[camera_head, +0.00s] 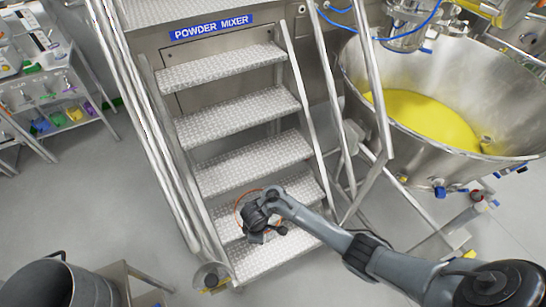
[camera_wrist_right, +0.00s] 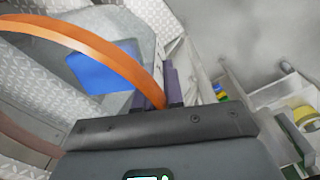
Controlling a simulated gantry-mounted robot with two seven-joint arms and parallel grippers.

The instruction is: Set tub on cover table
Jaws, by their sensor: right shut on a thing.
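My right gripper (camera_head: 262,228) is over the metal steps in the head view. It is shut on a thin orange ring (camera_head: 240,203), which stands around and behind the jaws. In the right wrist view the ring is a wide orange band (camera_wrist_right: 90,45) curving in from the left to between the dark fingers (camera_wrist_right: 170,88). A dark grey metal tub-like vessel (camera_head: 35,285) with a handle is at the bottom left, cut by the frame edge. A small metal table (camera_head: 118,270) stands beside it, partly cut off. I cannot tell which table is the cover table. My left gripper is not in view.
Metal stairs (camera_head: 232,115) with side rails rise below a POWDER MIXER sign (camera_head: 212,27). A large steel bowl (camera_head: 455,80) holding yellow powder (camera_head: 425,118) is at the right. A rack with coloured items (camera_head: 60,115) is at the far left. The floor between rack and stairs is clear.

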